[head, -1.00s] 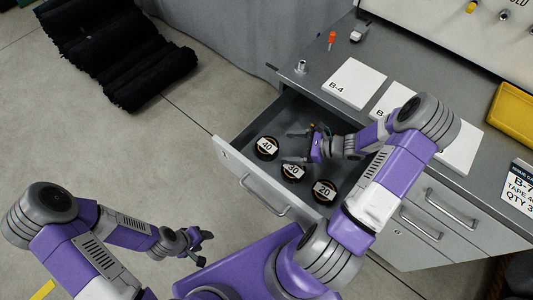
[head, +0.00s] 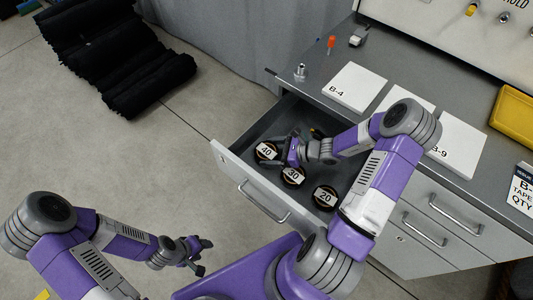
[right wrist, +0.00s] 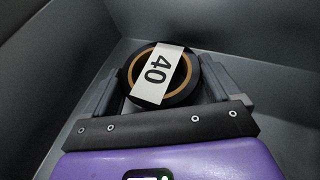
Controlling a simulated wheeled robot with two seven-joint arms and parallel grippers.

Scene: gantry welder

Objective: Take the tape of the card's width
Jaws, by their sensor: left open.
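The black tape roll labelled 40 (head: 266,151) lies in the open drawer (head: 232,158). Rolls labelled 30 (head: 292,176) and 20 (head: 325,197) lie nearer the drawer's front right. My right gripper (head: 277,153) is low in the drawer at the 40 roll. In the right wrist view, the 40 roll (right wrist: 160,75) sits between its spread fingers, with a gap at the left one. The card (head: 522,188) at the right edge is cut off; "B-", "TAPE" and "QTY" show, its width number does not. My left gripper (head: 204,256) is open and empty, outside the drawer.
The drawer walls stand close around my right gripper. White sheets, including one marked B-4 (head: 354,87), a small metal fitting (head: 300,72) and a yellow tray (head: 513,112) are on the bench top.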

